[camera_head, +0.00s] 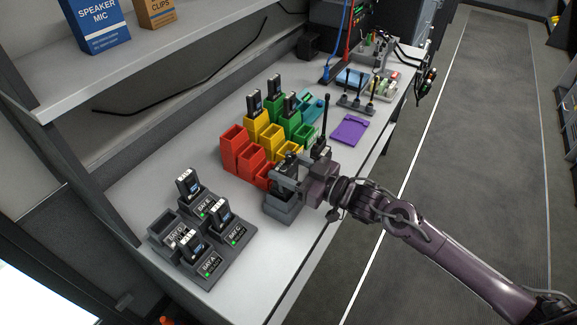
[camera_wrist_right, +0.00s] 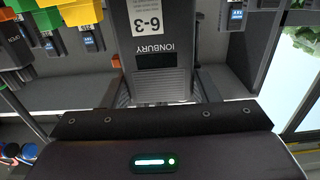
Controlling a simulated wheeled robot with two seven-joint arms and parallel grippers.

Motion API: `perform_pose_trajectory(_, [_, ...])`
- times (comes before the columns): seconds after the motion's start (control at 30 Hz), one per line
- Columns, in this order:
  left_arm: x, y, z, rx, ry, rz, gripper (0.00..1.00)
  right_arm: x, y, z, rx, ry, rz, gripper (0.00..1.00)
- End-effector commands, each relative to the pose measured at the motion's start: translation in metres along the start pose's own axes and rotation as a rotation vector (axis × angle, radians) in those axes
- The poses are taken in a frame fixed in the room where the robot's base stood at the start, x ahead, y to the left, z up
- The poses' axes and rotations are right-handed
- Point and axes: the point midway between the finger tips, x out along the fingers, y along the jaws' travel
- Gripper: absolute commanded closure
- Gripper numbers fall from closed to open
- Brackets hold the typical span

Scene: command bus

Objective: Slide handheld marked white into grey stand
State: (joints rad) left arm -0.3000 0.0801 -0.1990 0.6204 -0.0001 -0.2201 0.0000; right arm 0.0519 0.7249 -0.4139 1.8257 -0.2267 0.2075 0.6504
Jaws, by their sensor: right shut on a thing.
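My right gripper (camera_head: 297,176) is shut on a dark grey handheld, mostly hidden by the gripper in the head view. In the right wrist view the handheld (camera_wrist_right: 160,52) fills the middle, upside down, with a white "6-3" label and the word IONBURY, between my right fingers (camera_wrist_right: 160,92). A grey block-like holder (camera_head: 284,211) is directly below the gripper; I cannot tell whether the handheld touches it or sits in it. Grey bay stands (camera_head: 207,268) are at the left; several hold dark handhelds with white tops (camera_head: 188,184). One bay (camera_head: 161,224) looks empty. My left gripper is not in view.
Red (camera_head: 235,150), yellow and green bins stand just behind the gripper, some holding handhelds. A purple tray (camera_head: 350,129) and a rack with antennas (camera_head: 356,103) are farther back. A shelf (camera_head: 140,60) overhangs the left. The worktop between bays and gripper is clear.

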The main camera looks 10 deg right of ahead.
Motion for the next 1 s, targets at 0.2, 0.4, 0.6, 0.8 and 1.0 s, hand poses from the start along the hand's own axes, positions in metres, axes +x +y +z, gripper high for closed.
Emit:
perform_pose_trajectory(0.2, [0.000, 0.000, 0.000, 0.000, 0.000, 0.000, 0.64, 0.000, 0.000, 0.001, -0.001, 0.003, 0.000, 0.39])
perform_pose_trajectory(0.4, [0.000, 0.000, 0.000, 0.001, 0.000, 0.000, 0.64, 0.000, 0.000, 0.001, 0.000, 0.002, 0.000, 0.20])
perform_pose_trajectory(0.6, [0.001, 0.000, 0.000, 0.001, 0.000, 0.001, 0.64, -0.001, 0.000, 0.003, 0.001, -0.003, 0.000, 0.20])
perform_pose_trajectory(0.8, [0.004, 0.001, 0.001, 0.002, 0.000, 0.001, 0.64, -0.018, 0.000, 0.005, 0.001, -0.004, 0.000, 0.20])
perform_pose_trajectory(1.0, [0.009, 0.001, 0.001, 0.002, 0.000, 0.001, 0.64, -0.050, -0.001, 0.005, 0.001, -0.004, 0.000, 0.20])
